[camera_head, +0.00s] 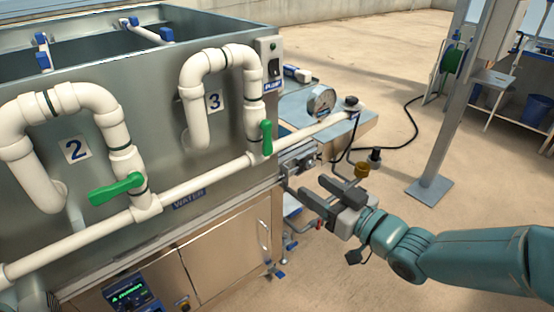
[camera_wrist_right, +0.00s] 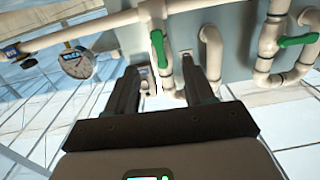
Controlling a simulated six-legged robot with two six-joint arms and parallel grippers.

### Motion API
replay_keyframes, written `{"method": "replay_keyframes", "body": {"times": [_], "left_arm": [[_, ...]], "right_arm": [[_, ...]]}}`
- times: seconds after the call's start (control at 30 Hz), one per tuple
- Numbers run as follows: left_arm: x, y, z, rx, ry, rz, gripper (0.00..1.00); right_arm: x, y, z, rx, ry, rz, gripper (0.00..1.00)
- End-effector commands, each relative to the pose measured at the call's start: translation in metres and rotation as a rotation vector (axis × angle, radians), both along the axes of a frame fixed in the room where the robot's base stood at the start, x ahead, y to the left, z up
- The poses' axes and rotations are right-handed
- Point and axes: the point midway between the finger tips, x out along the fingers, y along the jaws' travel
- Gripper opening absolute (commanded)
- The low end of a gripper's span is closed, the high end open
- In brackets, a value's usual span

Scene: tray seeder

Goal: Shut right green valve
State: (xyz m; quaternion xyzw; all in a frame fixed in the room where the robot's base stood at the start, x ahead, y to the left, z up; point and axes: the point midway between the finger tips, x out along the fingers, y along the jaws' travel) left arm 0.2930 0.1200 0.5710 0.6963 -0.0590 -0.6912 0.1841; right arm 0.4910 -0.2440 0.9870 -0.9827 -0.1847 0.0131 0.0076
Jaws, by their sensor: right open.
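The right green valve handle (camera_head: 267,138) sits on the pipe beside the number 3 label. It points up and down, in line with its upright pipe. It also shows in the right wrist view (camera_wrist_right: 157,47), ahead of and between the finger tips. My right gripper (camera_head: 318,194) is open and empty, below and to the right of this handle and apart from it. Its two dark fingers also show in the right wrist view (camera_wrist_right: 160,75). A second green handle (camera_head: 115,188) near the number 2 label lies crosswise to its upright pipe. My left gripper is not in view.
A white horizontal pipe (camera_head: 205,189) runs along the metal tank (camera_head: 130,45). A round gauge (camera_head: 321,101) and a switch box (camera_head: 270,62) are near the right valve. A grey post (camera_head: 460,110) stands at the right.

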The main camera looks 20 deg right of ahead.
Motion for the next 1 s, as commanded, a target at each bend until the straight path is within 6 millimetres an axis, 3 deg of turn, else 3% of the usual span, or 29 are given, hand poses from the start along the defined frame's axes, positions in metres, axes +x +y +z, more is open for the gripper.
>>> {"method": "replay_keyframes", "body": {"times": [0.13,0.27,0.7,1.0], "left_arm": [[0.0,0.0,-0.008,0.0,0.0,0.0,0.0],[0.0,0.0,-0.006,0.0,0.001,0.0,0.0],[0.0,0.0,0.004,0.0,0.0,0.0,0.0],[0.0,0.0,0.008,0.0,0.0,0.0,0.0]], "right_arm": [[-0.003,-0.008,0.004,-0.012,-0.029,-0.021,0.53],[0.012,-0.002,0.005,-0.01,-0.026,-0.017,0.53],[0.108,0.035,0.004,-0.009,-0.024,-0.018,0.53],[0.146,0.047,0.004,-0.01,-0.024,-0.024,0.53]]}}
